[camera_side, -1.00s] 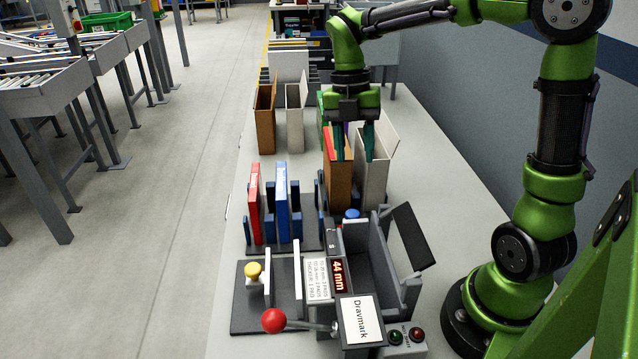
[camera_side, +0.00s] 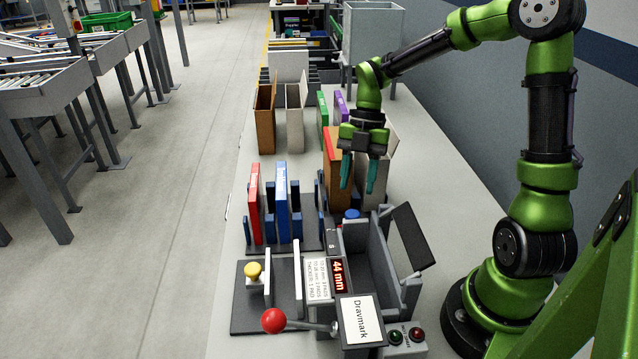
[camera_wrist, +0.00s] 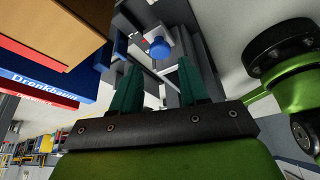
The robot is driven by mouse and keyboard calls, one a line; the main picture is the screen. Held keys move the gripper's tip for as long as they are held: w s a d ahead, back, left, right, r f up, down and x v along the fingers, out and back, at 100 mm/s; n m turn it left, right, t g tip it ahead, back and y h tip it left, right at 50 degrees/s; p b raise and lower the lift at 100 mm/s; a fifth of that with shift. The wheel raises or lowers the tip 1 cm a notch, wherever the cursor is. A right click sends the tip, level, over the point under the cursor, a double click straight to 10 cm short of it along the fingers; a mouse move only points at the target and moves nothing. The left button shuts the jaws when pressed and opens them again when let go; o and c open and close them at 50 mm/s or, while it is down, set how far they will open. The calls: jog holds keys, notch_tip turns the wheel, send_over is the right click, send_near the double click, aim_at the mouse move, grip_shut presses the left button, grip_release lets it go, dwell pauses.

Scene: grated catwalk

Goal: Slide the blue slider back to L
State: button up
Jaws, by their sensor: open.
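The blue slider is a round blue knob (camera_side: 351,214) at the back of the grey machine (camera_side: 372,262), next to a dark block marked S. The knob also shows in the wrist view (camera_wrist: 160,47), beyond my fingertips. My gripper (camera_side: 358,188) hangs above and behind the knob, with its two teal fingers apart and nothing between them. In the wrist view the fingers (camera_wrist: 165,80) point toward the machine, one on each side of the knob's line, not touching it. I cannot make out an L mark.
A red-ball lever (camera_side: 273,320), a yellow knob (camera_side: 253,270) and a 44 mm display stand at the front. Red (camera_side: 254,200) and blue (camera_side: 282,203) books stand left. A brown file box (camera_side: 338,165) and a white one stand close behind my gripper.

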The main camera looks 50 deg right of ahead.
aim_at(353, 212)
jog(key=x, duration=0.5)
jog(key=shift+a+f, duration=0.15)
jog(key=shift+f, duration=0.2)
grip_shut()
